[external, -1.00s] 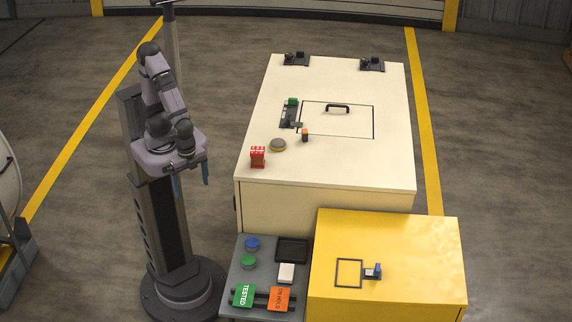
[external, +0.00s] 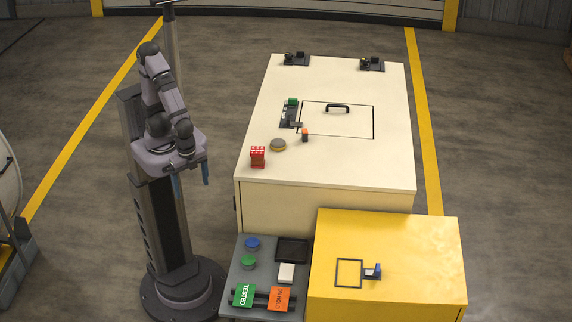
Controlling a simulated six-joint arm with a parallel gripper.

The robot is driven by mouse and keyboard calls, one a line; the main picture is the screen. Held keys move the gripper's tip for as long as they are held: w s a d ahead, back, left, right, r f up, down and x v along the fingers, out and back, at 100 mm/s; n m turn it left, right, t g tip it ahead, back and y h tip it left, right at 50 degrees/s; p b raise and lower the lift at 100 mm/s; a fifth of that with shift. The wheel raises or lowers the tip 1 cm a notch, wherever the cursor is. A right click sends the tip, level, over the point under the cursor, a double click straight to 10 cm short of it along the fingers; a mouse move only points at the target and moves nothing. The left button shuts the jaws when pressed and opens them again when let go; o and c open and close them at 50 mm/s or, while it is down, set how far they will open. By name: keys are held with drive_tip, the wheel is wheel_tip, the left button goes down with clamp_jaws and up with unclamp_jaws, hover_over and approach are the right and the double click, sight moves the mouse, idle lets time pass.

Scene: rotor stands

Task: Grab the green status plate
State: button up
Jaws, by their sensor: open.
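The green status plate (external: 243,295) reads "TESTED" and leans on a dark bar at the front left of the grey side table (external: 232,277). An orange plate (external: 279,298) with dark lettering sits just to its right on the same bar. My gripper (external: 190,182) has two blue fingers pointing down, apart and empty. It hangs in the air beside my column, above and to the left of the grey table, well clear of the green plate.
The grey table also holds a blue button (external: 252,243), a green button (external: 248,261), a black tray (external: 292,250) and a white block (external: 286,273). A yellow cabinet (external: 420,260) adjoins it on the right. The cream cabinet (external: 330,168) stands behind, with a red item (external: 258,157) near its edge.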

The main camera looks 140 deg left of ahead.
drive_tip(key=shift+c, duration=0.7)
drive_tip(key=shift+c, duration=0.7)
drive_tip(key=m+b, duration=0.9)
drive_tip(key=b, duration=0.1)
hover_over(246, 288)
wheel_tip(246, 288, down, 14)
drive_tip(key=shift+a, duration=0.35)
drive_tip(key=shift+s, duration=0.1)
drive_tip(key=shift+d+f+p, duration=0.2)
drive_tip(key=shift+f+p, duration=0.35)
drive_tip(key=shift+f, duration=1.25)
drive_tip(key=shift+d+f+p, duration=0.15)
drive_tip(key=shift+f+p, duration=0.35)
drive_tip(key=shift+f, duration=1.3)
